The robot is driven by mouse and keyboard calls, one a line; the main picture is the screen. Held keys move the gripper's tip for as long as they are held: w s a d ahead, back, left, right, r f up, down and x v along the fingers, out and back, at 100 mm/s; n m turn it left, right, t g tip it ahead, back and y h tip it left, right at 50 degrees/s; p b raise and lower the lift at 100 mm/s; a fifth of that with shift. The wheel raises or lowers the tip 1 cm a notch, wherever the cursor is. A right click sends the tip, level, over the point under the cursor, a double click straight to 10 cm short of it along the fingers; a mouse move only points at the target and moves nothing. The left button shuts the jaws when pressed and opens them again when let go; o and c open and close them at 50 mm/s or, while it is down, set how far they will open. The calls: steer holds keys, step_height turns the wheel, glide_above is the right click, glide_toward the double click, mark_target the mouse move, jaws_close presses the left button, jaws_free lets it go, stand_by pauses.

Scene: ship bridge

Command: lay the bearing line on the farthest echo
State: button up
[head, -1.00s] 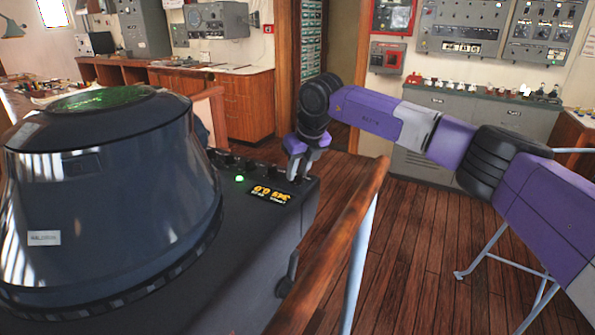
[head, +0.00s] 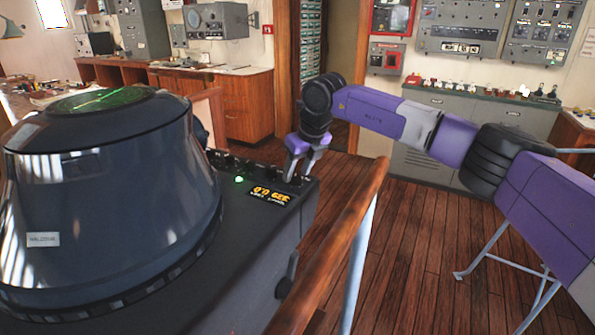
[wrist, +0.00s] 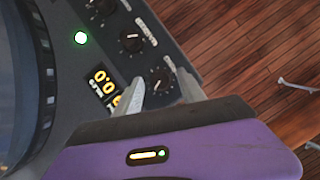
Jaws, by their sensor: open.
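The radar console has a dark hooded drum (head: 110,205) with a green screen (head: 103,98) on top, seen at a shallow angle. A bright green line shows on the screen, but echoes cannot be made out. A row of black knobs runs along the console's far edge. My gripper (head: 298,176) points down at the right end of this row. In the wrist view its two fingertips (wrist: 161,82) are open on either side of the end knob (wrist: 160,79); contact cannot be told. A second knob (wrist: 131,40) lies beyond it. An amber readout (head: 269,197) sits beside the knobs, its digits partly hidden in the wrist view.
A green lamp (head: 239,180) glows on the panel. A wooden handrail (head: 340,240) on a pale post stands right of the console, close below my arm. Wooden floor (head: 420,225) lies open beyond it. Grey cabinets stand at the back.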

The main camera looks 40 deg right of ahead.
mark_target(305, 188)
steer(key=v, duration=0.7)
steer(key=shift+r+b, duration=0.3)
steer(key=shift+b, duration=0.1)
steer(key=shift+s, duration=0.1)
